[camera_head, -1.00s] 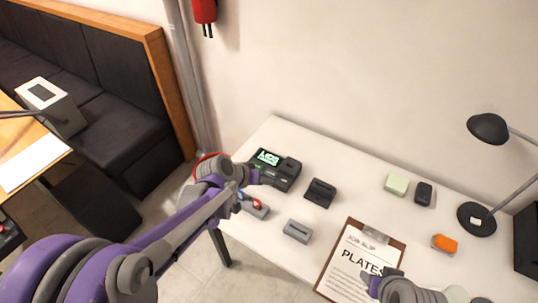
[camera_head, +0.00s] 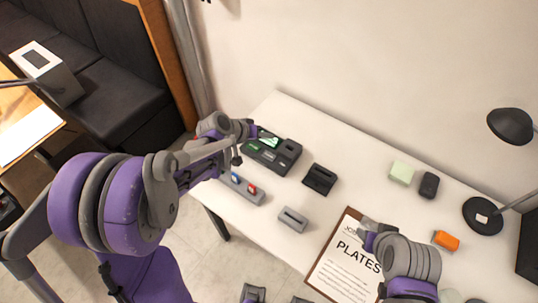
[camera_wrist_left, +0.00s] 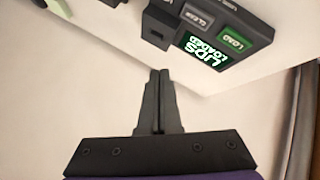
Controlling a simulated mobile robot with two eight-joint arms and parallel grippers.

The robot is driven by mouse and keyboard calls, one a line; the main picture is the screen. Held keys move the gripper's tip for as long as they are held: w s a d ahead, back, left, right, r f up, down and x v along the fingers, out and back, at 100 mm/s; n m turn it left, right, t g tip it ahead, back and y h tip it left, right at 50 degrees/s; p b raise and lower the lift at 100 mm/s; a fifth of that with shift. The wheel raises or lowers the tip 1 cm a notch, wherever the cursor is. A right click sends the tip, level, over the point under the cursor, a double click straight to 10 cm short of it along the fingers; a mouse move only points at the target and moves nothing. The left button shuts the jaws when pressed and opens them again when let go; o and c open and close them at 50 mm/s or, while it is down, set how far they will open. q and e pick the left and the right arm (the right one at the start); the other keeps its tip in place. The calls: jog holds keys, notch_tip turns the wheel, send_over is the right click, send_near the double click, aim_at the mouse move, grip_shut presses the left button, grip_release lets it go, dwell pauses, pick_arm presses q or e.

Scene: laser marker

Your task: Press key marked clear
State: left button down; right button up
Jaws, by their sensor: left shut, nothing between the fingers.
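The dark marker unit (camera_head: 287,151) sits at the left end of the white table. In the left wrist view its lit screen (camera_wrist_left: 203,52) reads "LIDS LOADED". The grey key marked CLEAR (camera_wrist_left: 199,18) lies beside the green LOAD key (camera_wrist_left: 235,39); lettering appears upside down. My left gripper (camera_wrist_left: 160,74) is shut and empty, its fingertips apart from the CLEAR key in that picture. In the head view the left gripper (camera_head: 256,133) is at the unit's back-left side, by the screen. My right gripper (camera_head: 368,240) is over the clipboard; its jaws are unclear.
A grey box with blue and red buttons (camera_head: 242,189), a grey slotted block (camera_head: 292,219) and a black slotted block (camera_head: 319,179) stand near the unit. The clipboard (camera_head: 322,264) reads "PLATES". A lamp (camera_head: 483,216) stands at right. Table between black block and green block (camera_head: 402,172) is clear.

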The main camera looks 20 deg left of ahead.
pick_arm(q)
jog(key=b, duration=0.4)
send_over(267, 158)
notch_tip(267, 158, down, 7)
jog(key=shift+f, duration=0.2)
jog(key=shift+f+b, duration=0.6)
jog(key=shift+b, duration=0.05)
pick_arm(e)
notch_tip(267, 158, down, 7)
jog(key=s, duration=0.1)
jog(key=shift+s+r, duration=0.15)
jog(key=shift+s, duration=0.25)
pick_arm(q)
jog(key=shift+w+f, duration=0.1)
jog(key=shift+f+b, duration=0.3)
jog(key=shift+b, duration=0.05)
pick_arm(e)
jog(key=shift+f+g, duration=0.3)
jog(key=shift+f, duration=0.1)
